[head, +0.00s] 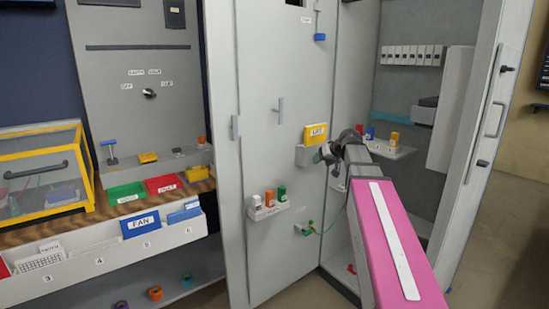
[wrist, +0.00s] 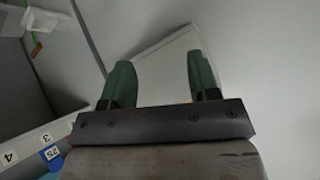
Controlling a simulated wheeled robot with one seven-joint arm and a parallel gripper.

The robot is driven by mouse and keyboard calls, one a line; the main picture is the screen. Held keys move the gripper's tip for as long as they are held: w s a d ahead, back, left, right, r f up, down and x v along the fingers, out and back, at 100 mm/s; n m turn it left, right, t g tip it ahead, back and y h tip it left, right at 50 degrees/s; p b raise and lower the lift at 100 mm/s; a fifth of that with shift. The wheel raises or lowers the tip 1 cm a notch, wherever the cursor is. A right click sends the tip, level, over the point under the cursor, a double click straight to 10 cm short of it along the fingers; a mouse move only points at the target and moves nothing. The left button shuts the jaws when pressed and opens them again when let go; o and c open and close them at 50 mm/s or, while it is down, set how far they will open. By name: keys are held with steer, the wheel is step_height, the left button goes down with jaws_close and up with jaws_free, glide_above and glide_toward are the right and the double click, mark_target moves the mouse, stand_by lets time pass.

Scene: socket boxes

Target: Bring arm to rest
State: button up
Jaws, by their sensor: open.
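My arm, with a pink link, reaches up from the lower right into the open grey cabinet (head: 268,75) in the head view. My gripper (head: 322,155) is at its far end, beside the yellow labelled box on the cabinet's door panel and partly hidden by my wrist. In the wrist view my gripper (wrist: 160,80) shows two green fingers set wide apart with nothing held between them. A pale flat panel (wrist: 155,62) lies behind the fingers. Whether the fingers touch anything cannot be told.
A yellow box (head: 315,134) sits in a small holder close to my gripper. A holder with small bottles (head: 268,210) is lower left of it. More small bottles (head: 394,140) stand right of my wrist. Green (head: 126,193) and red (head: 163,184) trays lie on the left counter.

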steer(key=s+f+m+g+h, duration=0.1)
steer(key=s+f+g+h, duration=0.1)
steer(key=s+f, duration=1.1)
steer(key=s+a+f+m+g+h, duration=0.1)
steer(key=s+f+g+h, duration=0.2)
steer(key=s+f, duration=1)
step_height(320, 180, down, 8)
steer(key=g, duration=0.2)
steer(key=shift+s+a+r+m+g+h, duration=0.15)
steer(key=shift+s+m+g+h, duration=0.1)
steer(key=shift+m+g+h, duration=0.05)
